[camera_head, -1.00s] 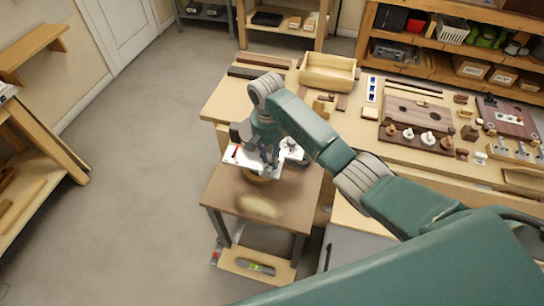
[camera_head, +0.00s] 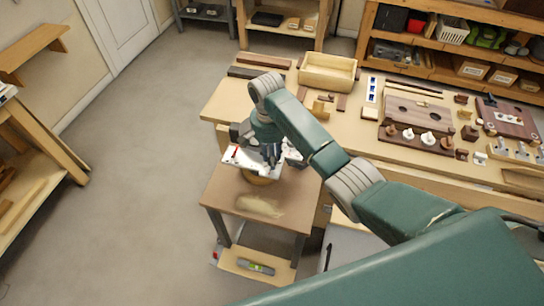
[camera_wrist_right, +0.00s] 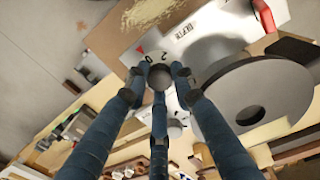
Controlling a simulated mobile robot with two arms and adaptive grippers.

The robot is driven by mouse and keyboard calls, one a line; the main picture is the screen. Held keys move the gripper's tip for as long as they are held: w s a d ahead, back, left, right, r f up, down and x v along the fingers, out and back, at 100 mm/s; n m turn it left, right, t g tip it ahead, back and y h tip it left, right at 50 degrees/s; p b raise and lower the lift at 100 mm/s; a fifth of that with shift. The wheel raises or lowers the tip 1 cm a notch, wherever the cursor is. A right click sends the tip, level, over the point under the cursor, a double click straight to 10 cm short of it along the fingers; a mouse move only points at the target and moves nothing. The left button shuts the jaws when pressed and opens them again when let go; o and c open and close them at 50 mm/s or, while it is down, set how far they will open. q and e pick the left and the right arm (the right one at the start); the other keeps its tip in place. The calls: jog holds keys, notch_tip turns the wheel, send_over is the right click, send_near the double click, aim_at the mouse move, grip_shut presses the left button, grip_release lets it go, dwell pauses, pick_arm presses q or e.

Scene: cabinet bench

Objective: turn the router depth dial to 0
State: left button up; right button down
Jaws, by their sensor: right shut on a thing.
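The router depth dial (camera_wrist_right: 158,76) is a round grey knob on a white plate (camera_wrist_right: 205,28) marked "DEPTH". My right gripper (camera_wrist_right: 159,80) is shut on the dial, with its blue-grey fingers around the knob. A red triangular mark (camera_wrist_right: 140,49) sits beside the dial, near the printed digits 0 and 2. The exact dial setting is hard to read. In the head view my right gripper (camera_head: 271,153) comes down over the router's white plate (camera_head: 240,158) and hides the dial. My left gripper is not in view.
The router stands on a small brown table (camera_head: 225,190) with a pale dust patch (camera_head: 258,206). A large grey disc (camera_wrist_right: 255,100) lies close beside the gripper. A long workbench (camera_head: 232,105) with wooden parts and an open wooden box (camera_head: 327,75) stands behind.

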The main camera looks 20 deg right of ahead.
jog(key=c, duration=1.7)
grip_release()
jog(key=shift+c, duration=0.2)
notch_tip(320, 180, up, 12)
jog(key=shift+w+a, duration=0.15)
jog(key=shift+a, duration=0.05)
jog(key=shift+a+r, duration=0.1)
